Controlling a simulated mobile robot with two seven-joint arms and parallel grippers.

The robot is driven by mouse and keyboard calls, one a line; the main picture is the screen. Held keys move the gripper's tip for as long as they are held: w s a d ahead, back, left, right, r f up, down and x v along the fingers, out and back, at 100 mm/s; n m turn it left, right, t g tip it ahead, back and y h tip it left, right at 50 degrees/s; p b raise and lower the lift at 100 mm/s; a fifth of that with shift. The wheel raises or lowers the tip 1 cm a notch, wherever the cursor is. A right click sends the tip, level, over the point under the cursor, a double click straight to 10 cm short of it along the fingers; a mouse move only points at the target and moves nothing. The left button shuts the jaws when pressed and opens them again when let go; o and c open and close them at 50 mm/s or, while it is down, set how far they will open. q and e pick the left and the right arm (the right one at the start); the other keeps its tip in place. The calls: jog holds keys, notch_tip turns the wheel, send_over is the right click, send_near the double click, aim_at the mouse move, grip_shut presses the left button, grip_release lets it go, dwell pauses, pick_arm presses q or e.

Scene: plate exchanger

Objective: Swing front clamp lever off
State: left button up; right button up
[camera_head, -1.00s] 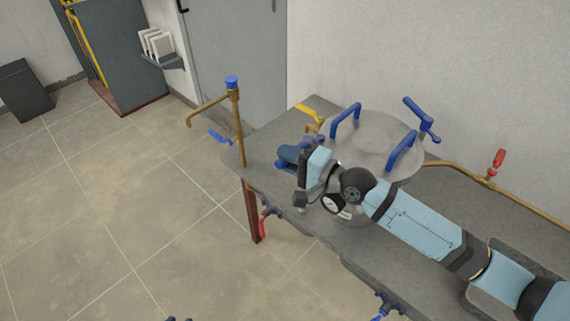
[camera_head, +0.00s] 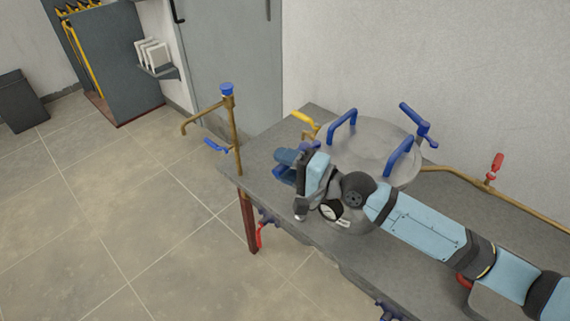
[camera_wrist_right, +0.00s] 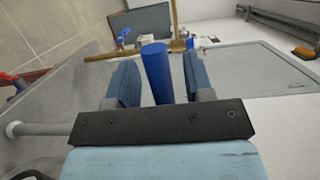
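My right gripper (camera_head: 285,165) is at the near left side of a round grey lid (camera_head: 372,148) on the workbench. In the right wrist view, a blue lever (camera_wrist_right: 155,72) stands between the two fingers of this gripper (camera_wrist_right: 160,82). The fingers are apart, with a gap visible to the right of the lever; contact on the left is unclear. In the head view my gripper and wrist largely hide this lever. Another blue clamp lever (camera_head: 418,122) sits at the lid's far right edge. My left gripper is not in view.
Two blue handles (camera_head: 342,124) stand on the lid. A brass pipe with a blue cap (camera_head: 228,90) rises at the bench's left end. A yellow lever (camera_head: 303,117) is behind my gripper. A red valve handle (camera_head: 497,162) is at right.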

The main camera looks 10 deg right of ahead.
jog(key=b+v, duration=0.3)
jog(key=v, duration=1)
jog(key=shift+s+d, duration=0.25)
jog(key=shift+d, duration=0.05)
